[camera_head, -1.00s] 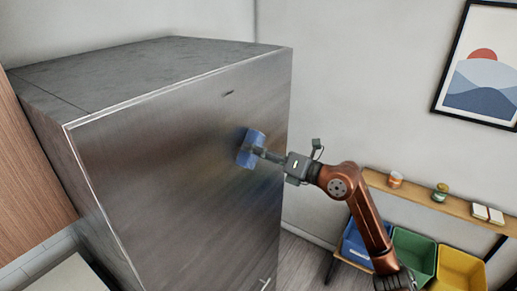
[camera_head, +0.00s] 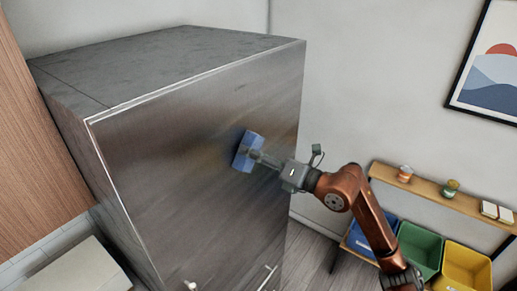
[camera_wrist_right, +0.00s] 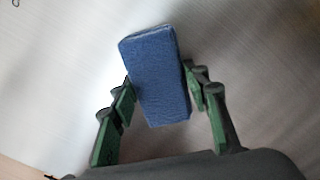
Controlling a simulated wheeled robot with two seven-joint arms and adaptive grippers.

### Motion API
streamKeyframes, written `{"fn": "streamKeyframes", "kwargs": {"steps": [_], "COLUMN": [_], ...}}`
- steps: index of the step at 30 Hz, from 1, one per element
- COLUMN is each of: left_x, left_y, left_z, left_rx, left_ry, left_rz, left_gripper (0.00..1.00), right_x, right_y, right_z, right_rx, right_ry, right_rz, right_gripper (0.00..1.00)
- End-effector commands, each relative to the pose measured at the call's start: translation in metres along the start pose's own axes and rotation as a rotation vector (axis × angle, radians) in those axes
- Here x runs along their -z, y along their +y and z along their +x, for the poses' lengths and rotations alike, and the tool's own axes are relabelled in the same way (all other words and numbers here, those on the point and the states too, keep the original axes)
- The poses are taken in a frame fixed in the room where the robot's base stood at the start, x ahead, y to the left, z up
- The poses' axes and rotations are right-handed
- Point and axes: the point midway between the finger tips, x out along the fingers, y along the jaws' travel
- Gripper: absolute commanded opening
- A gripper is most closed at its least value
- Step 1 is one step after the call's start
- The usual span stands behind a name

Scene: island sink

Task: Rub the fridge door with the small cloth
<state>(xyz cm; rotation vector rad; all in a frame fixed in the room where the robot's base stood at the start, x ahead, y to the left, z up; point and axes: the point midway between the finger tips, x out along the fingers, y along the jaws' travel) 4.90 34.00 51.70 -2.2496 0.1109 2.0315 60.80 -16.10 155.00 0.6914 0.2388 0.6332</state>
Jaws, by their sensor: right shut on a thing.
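The fridge (camera_head: 180,130) stands left of centre with its grey metal door facing right and toward me. My right gripper (camera_head: 256,157) is shut on the small blue cloth (camera_head: 245,150), a folded block held at the door's right half. The cloth is against the door or very close to it; I cannot tell if they touch. In the right wrist view the cloth (camera_wrist_right: 158,85) sits tilted between the green-padded fingers, with the door surface behind it. My left gripper is not in view.
Door handles (camera_head: 268,278) show at the bottom. To the right, a wooden shelf (camera_head: 428,191) holds small jars above blue, green (camera_head: 419,248) and yellow bins. A framed picture (camera_head: 490,70) hangs on the wall. A wooden panel (camera_head: 35,150) flanks the fridge's left.

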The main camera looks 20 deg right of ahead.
Motion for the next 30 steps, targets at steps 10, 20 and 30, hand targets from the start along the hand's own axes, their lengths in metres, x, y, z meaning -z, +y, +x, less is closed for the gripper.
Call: {"fn": "streamKeyframes", "kwargs": {"steps": [10, 20, 30], "left_x": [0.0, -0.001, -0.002], "left_y": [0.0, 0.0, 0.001], "left_z": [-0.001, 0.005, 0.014], "left_rx": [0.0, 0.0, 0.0], "left_ry": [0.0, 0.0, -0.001], "left_rz": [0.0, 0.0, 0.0], "left_gripper": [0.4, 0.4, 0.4], "right_x": [0.003, 0.004, 0.003], "right_y": [0.003, 0.002, 0.002], "right_z": [0.0, -0.023, -0.054], "right_rx": [-0.001, 0.001, 0.001], "right_ry": [0.001, -0.001, -0.002], "right_rz": [0.0, -0.002, -0.001], "right_gripper": [0.23, 0.23, 0.23]}}
